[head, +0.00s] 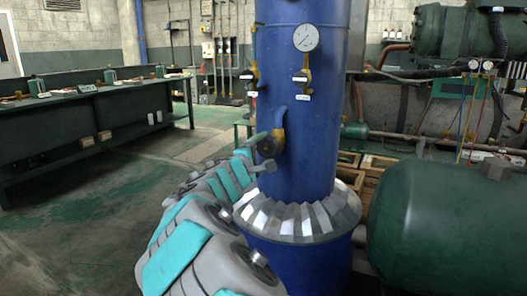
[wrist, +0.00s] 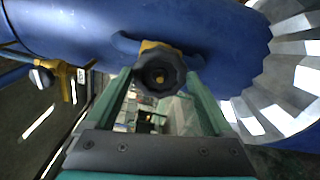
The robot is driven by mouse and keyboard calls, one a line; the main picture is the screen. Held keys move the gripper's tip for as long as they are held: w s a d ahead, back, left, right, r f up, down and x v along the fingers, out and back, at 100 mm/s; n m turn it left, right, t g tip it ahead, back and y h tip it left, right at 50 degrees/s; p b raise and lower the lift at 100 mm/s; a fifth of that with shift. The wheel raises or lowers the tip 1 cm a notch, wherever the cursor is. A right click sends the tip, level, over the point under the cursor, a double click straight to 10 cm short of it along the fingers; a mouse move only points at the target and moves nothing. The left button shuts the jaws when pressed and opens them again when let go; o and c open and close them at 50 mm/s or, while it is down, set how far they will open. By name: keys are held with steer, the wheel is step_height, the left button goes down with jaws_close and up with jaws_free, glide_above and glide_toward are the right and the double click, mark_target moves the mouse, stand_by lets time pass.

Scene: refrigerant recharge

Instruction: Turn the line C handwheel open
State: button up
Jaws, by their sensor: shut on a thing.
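A dark round handwheel (head: 267,147) sits on a yellow valve body (head: 280,139) low on the front of the blue column (head: 298,170). A short blue bent pipe rises above the valve. In the wrist view the handwheel (wrist: 160,73) faces me, centred between the green fingers of my gripper (wrist: 157,78). My gripper (head: 262,153) is shut on the handwheel, one finger on each side of its rim. No readable label for line C shows on this wheel. My arm hides the part of the column just below left of it.
Two more labelled valves, left (head: 250,76) and right (head: 301,75), sit higher on the column below a round gauge (head: 306,37). A faceted metal collar (head: 305,216) rings the column below. A green tank (head: 450,225) stands close right. Open floor (head: 100,200) lies left.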

steer(key=shift+f, duration=0.2)
steer(key=n, duration=0.4)
steer(key=shift+n, duration=0.4)
steer(key=o, duration=1.3)
steer(key=shift+r, duration=0.1)
steer(key=shift+s, duration=0.15)
steer(key=shift+v, duration=3.35)
